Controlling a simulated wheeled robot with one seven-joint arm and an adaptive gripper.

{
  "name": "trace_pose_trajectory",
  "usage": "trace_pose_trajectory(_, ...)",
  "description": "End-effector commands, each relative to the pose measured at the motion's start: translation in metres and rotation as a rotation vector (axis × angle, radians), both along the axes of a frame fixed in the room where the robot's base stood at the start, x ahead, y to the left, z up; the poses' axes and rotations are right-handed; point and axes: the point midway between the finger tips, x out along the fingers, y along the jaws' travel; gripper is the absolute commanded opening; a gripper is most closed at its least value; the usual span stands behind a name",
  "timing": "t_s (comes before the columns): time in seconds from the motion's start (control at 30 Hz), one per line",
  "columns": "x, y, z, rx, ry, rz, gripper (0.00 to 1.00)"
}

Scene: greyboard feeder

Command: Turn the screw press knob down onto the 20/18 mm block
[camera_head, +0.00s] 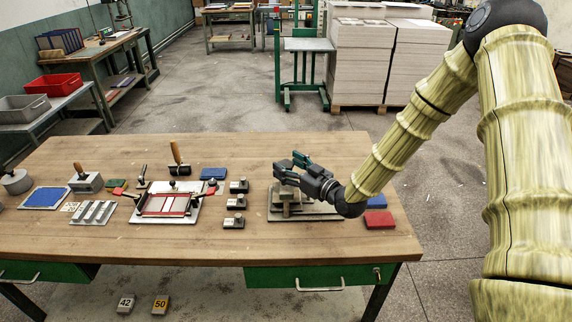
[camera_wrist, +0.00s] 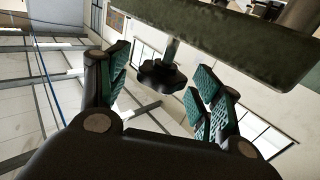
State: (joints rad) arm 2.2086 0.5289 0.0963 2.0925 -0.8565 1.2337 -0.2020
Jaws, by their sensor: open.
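My gripper (camera_head: 292,167) is open above the right half of the workbench, at the small screw press (camera_head: 306,214) on its grey base plate. In the wrist view my gripper (camera_wrist: 160,85) has its green-padded fingers spread apart. The black lobed screw press knob (camera_wrist: 162,76) shows between the fingers, with no contact visible. The knob hangs on a metal stem below a dark green-grey crossbar (camera_wrist: 230,38) in that picture. My gripper and wrist hide much of the press in the head view. I cannot make out the 20/18 mm block with certainty.
Left of the press, several small dark blocks with knobs (camera_head: 234,204) stand in a column. A red-and-white fixture (camera_head: 166,205) sits beyond them. A blue box (camera_head: 378,196) and a red box (camera_head: 379,220) lie right of the press. The bench front (camera_head: 220,246) is clear.

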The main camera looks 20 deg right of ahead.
Motion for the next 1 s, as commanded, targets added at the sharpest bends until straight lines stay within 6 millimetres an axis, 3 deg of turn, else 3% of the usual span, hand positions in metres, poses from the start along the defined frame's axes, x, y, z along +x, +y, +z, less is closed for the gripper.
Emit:
trace_pose_trajectory(0.5, -0.077, -0.042, 0.0, 0.002, 0.001, -0.001, 0.65)
trace_pose_trajectory(0.7, -0.091, -0.05, 0.0, 0.002, 0.0, -0.001, 0.65)
trace_pose_trajectory(1.0, -0.094, -0.051, 0.0, 0.001, 0.0, 0.0, 0.65)
